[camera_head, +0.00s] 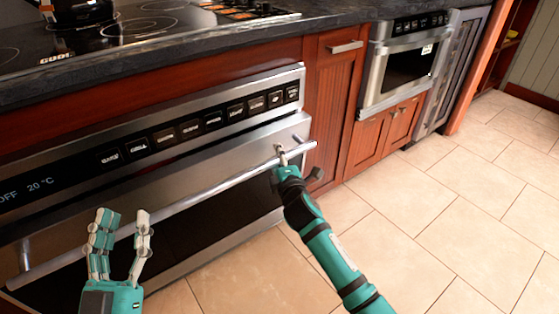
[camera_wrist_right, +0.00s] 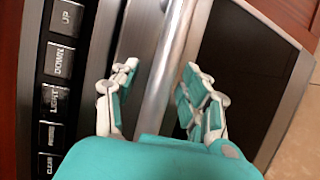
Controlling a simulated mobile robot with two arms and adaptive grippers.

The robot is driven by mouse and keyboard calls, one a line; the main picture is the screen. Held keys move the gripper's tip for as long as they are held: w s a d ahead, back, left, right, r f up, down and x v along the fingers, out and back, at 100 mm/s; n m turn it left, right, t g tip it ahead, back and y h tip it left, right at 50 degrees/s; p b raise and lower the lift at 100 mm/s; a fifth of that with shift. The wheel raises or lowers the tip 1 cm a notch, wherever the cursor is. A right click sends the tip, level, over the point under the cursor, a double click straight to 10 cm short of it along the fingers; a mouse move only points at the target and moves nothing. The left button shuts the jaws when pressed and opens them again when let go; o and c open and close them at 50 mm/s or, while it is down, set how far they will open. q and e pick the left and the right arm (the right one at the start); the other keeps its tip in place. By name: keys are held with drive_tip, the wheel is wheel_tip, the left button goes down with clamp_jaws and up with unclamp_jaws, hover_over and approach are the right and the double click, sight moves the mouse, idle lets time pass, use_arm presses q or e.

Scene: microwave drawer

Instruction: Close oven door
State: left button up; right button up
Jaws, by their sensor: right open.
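The oven door (camera_head: 188,238) is steel with a dark window, below a black button panel. I cannot tell for sure how far it stands from the oven front. Its long bar handle (camera_head: 212,191) runs across the door and also shows in the right wrist view (camera_wrist_right: 174,70). My right gripper (camera_head: 281,158) is at the handle's right end. In the right wrist view its open fingers (camera_wrist_right: 155,90) are on either side of the bar, not closed on it. My left gripper (camera_head: 122,222) is open and empty in front of the handle's left part, fingers pointing up.
A dark countertop (camera_head: 190,52) with a cooktop lies above the oven, with a pot (camera_head: 77,12) at its far left. Red wooden cabinets (camera_head: 330,105) and a built-in microwave drawer (camera_head: 408,68) stand to the right. The tiled floor (camera_head: 445,205) is clear.

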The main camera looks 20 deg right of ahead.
sight(270, 146)
drive_tip(key=shift+c, duration=0.2)
clamp_jaws()
idle(0.3)
drive_tip(key=shift+w+a+r, duration=0.2)
drive_tip(key=shift+w+a, duration=0.05)
drive_tip(key=shift+w, duration=0.45)
drive_tip(key=shift+w+a+r, duration=0.15)
drive_tip(key=shift+w+a, duration=0.1)
drive_tip(key=shift+w, duration=0.5)
drive_tip(key=shift+w+a+r, duration=0.2)
drive_tip(key=shift+w+a, duration=0.05)
drive_tip(key=shift+w, duration=0.45)
